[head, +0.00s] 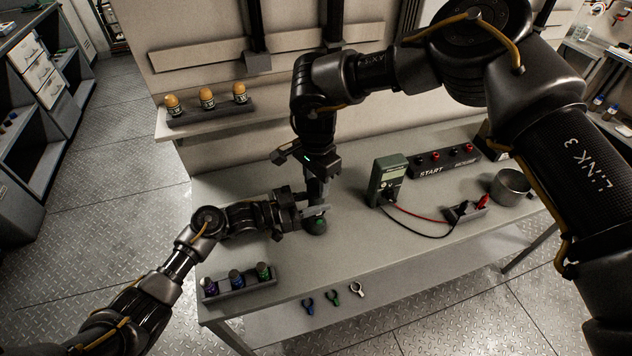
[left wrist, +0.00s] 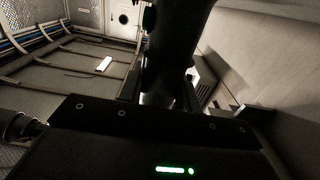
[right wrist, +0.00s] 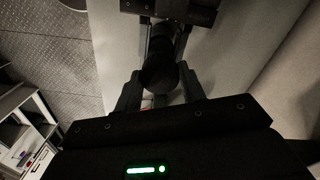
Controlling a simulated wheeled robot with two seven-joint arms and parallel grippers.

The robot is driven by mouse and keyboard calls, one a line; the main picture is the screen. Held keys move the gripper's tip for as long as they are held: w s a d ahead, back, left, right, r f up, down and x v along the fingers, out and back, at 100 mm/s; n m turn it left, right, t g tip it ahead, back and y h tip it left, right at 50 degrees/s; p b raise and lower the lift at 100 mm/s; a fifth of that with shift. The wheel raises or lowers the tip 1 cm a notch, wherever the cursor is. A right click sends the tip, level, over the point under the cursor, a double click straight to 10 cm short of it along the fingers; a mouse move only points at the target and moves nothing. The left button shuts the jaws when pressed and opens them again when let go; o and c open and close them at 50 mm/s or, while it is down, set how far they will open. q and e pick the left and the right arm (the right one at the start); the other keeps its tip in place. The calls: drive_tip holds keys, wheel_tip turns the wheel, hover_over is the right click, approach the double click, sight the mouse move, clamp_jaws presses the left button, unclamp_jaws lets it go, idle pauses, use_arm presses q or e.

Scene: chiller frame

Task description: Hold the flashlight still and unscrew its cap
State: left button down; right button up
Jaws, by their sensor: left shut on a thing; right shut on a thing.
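The dark flashlight (head: 317,227) stands about upright over the table, its wide end low with a green spot on it. My left gripper (head: 312,211) reaches in from the left and is shut on its body. The body rises between the fingers in the left wrist view (left wrist: 178,50), with a green button on its side. My right gripper (head: 318,178) comes from above and is shut on the upper end, the cap. The cap (right wrist: 159,72) shows dark between the fingers in the right wrist view. The seam between cap and body cannot be made out.
A green multimeter (head: 388,180) with red and black leads stands to the right. Behind it is a START box (head: 432,171); a metal bowl (head: 511,187) is at far right. The table's middle front is clear.

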sight(316, 184)
drive_tip(key=shift+r, duration=2)
use_arm(q)
drive_tip(key=c, duration=0.9)
unclamp_jaws()
drive_tip(key=shift+s+a+f, duration=0.15)
drive_tip(key=shift+a, duration=0.35)
use_arm(e)
drive_tip(key=shift+f, duration=0.25)
wheel_tip(316, 184, down, 3)
drive_tip(key=b, duration=0.3)
drive_tip(key=shift+r, duration=0.1)
use_arm(q)
drive_tip(key=v, duration=1.1)
